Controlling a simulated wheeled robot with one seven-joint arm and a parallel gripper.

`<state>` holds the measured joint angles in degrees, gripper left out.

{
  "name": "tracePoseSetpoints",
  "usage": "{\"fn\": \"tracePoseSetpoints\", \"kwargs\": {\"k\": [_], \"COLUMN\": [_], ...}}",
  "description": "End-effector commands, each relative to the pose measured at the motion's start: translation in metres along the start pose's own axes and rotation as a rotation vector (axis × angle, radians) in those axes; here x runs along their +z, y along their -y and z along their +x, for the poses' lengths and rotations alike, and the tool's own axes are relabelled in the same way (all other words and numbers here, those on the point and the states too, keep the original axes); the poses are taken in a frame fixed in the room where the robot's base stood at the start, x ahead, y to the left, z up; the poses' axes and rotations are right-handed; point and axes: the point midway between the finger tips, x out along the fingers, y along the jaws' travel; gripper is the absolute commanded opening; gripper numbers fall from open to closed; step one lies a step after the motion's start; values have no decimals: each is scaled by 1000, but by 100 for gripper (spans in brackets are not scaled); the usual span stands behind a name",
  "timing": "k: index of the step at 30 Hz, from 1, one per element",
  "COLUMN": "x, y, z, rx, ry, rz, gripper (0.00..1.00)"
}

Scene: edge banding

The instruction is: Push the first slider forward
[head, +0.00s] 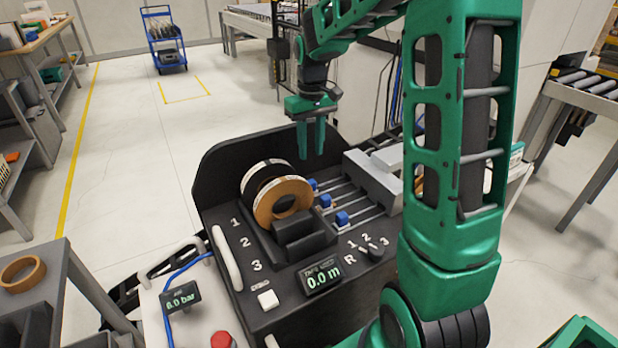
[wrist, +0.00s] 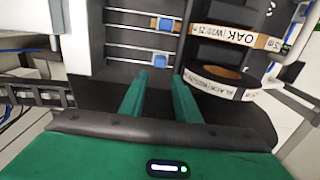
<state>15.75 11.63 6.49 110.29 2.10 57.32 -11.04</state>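Several small blue sliders sit on thin metal rails beside the tape rolls. In the head view the farthest blue slider (head: 312,184) lines up roughly with the printed 1. The middle slider (head: 325,201) and the nearest slider (head: 342,218) sit in front of it. My gripper (head: 311,153) points down above the rear of the machine, apart from the sliders, with a gap between its fingers. In the wrist view my gripper (wrist: 160,79) is empty; the farthest slider (wrist: 161,52) lies just beyond the fingertips. Another slider (wrist: 165,24) shows higher up.
An oak tape roll (head: 283,200) and a black roll (head: 262,176) stand left of the rails. A grey block (head: 374,180) stands at the rails' right end. The black back panel (head: 225,150) rises behind. A display (head: 320,275) reads 0.0 m.

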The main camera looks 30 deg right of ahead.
Motion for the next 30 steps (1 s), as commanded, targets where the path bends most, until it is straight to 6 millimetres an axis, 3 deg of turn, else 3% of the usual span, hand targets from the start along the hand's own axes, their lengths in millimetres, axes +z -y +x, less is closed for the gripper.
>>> {"fn": "tracePoseSetpoints", "kwargs": {"k": [12,18,30], "x": [2,2,1], "y": [0,0,1], "z": [68,93,102], "rx": [0,0,1], "ry": [6,5,1], "rz": [1,1,0], "gripper": [30,30,30]}}
